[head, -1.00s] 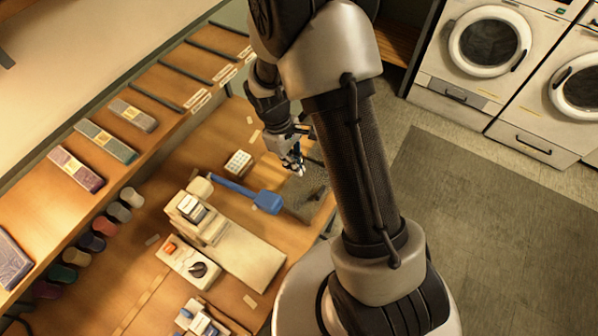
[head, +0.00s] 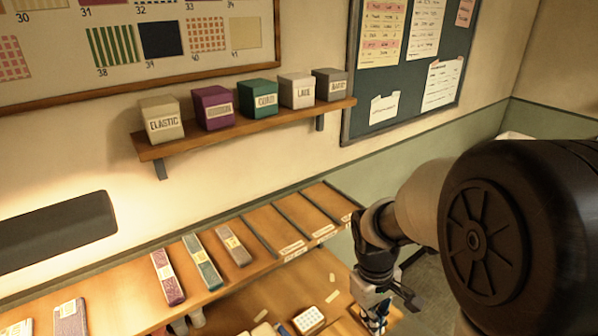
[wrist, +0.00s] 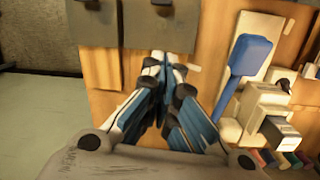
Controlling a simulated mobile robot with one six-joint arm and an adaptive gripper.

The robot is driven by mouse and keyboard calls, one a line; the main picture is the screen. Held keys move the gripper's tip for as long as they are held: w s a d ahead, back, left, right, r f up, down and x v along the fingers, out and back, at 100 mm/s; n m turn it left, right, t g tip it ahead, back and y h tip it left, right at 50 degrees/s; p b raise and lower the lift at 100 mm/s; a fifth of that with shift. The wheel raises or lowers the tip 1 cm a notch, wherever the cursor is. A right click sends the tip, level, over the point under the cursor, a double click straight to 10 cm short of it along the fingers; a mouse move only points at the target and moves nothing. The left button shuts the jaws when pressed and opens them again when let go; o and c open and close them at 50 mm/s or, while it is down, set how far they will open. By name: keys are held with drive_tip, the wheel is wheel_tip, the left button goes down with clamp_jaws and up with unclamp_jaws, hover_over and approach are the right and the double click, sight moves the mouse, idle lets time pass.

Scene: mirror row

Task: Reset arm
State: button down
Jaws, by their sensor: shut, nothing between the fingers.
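My gripper (wrist: 163,62) is shut and empty in the wrist view. Its blue and white fingers meet above the wooden work table (wrist: 195,55). In the head view my gripper (head: 377,312) shows only partly at the bottom, right of the white block with a grid top (head: 308,320). My arm fills the right side of that view. A blue tool with a long handle (wrist: 250,55) lies to the right of the fingers in the wrist view, apart from them.
A slotted wooden shelf (head: 262,262) runs beside my gripper, holding several flat packets (head: 203,262). Above it, a wall shelf (head: 230,123) carries several labelled boxes. Dark grey panels (wrist: 155,30) lie beyond the fingertips. A cream machine (wrist: 262,110) stands at right.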

drive_tip(key=s+a+r+m+t+y+b, duration=0.1)
drive_tip(key=s+r+m+t, duration=0.4)
drive_tip(key=s+r, duration=0.9)
drive_tip(key=shift+s+a+r, duration=0.2)
drive_tip(key=shift+s+a, duration=0.1)
drive_tip(key=shift+s, duration=0.7)
